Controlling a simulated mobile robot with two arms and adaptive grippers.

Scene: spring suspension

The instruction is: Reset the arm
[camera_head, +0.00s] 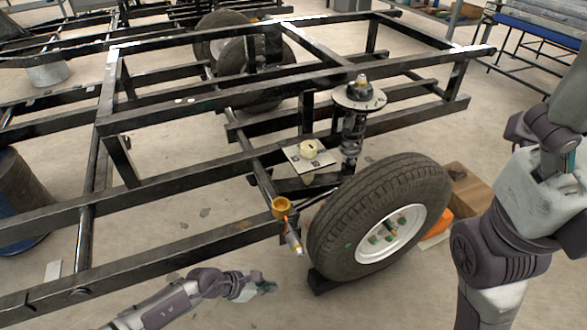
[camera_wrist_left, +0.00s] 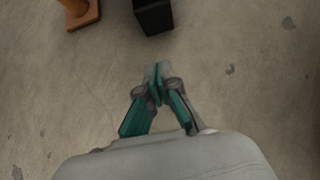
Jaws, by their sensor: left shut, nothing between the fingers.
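My left gripper (camera_head: 268,286) is low in the head view, in front of the black frame and left of the wheel. In the left wrist view its green-lined fingers (camera_wrist_left: 157,80) are closed together with nothing between them, above bare floor. My right arm stands at the right edge of the head view, and its gripper cannot be made out. A wheel with a white rim (camera_head: 392,232) stands beside the frame. A spring strut (camera_head: 353,130) with a round top plate (camera_head: 360,95) stands upright behind the wheel.
The black metal frame (camera_head: 180,205) fills the left and middle. A small plate with a cream cup (camera_head: 309,150) and a yellow-topped part (camera_head: 282,207) sit near the wheel. A cardboard box (camera_head: 469,190) lies right of it. Concrete floor is clear in front.

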